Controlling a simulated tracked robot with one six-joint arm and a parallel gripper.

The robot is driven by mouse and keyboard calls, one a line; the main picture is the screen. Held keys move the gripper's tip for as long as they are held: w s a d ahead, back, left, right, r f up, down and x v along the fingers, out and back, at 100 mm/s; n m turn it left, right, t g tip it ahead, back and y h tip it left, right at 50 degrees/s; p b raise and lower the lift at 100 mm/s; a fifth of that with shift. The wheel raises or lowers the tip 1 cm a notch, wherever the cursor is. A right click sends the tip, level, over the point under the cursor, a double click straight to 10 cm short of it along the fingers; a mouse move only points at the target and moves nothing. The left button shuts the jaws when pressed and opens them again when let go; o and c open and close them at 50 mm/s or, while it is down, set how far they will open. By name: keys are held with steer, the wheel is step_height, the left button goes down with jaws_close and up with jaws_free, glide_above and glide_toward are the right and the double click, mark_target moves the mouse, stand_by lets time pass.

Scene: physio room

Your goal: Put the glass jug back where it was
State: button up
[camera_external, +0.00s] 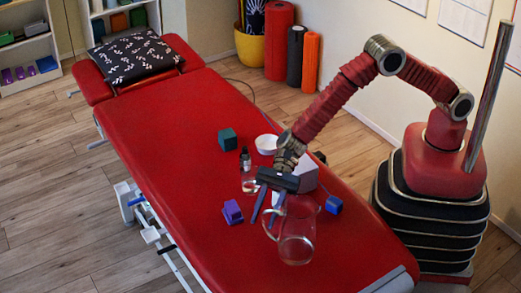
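The clear glass jug (297,237) stands upright on the red treatment table (180,130), toward its near end. Its handle is on the left side. My gripper (265,217) points down just left of the jug, with its two blue fingers apart. The fingertips are close to the handle and overlap it in the picture. I cannot tell whether they touch it. I see nothing clearly held between the fingers.
Around my gripper are a purple block (232,212), a blue cube (334,205), a pale box (306,175), a small glass (249,186), a dark bottle (245,160), a white bowl (267,144) and a teal cube (227,139). The table's far half is clear up to a patterned pillow (135,57).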

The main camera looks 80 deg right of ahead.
steer(key=v, duration=1.2)
stand_by(0.6)
steer(key=s+d+r+n+h, duration=0.4)
steer(key=s+d+r+n, duration=0.75)
steer(key=d, duration=0.55)
steer(key=s+d+r+n+t+h, duration=0.1)
steer(key=s+d+n+h, duration=0.1)
steer(key=s+d, duration=0.3)
steer(key=s+d+r+n+t+h, duration=0.1)
steer(key=s+d, duration=0.5)
steer(key=d, duration=0.6)
steer(key=s+d+r+n+t+h, duration=0.1)
steer(key=s+d+r+n+h, duration=0.2)
steer(key=s+d+h, duration=0.3)
steer(key=d+n, duration=0.1)
steer(key=d, duration=0.2)
steer(key=shift+s+d+r, duration=0.15)
steer(key=shift+d+r, duration=0.1)
steer(key=shift+d, duration=0.05)
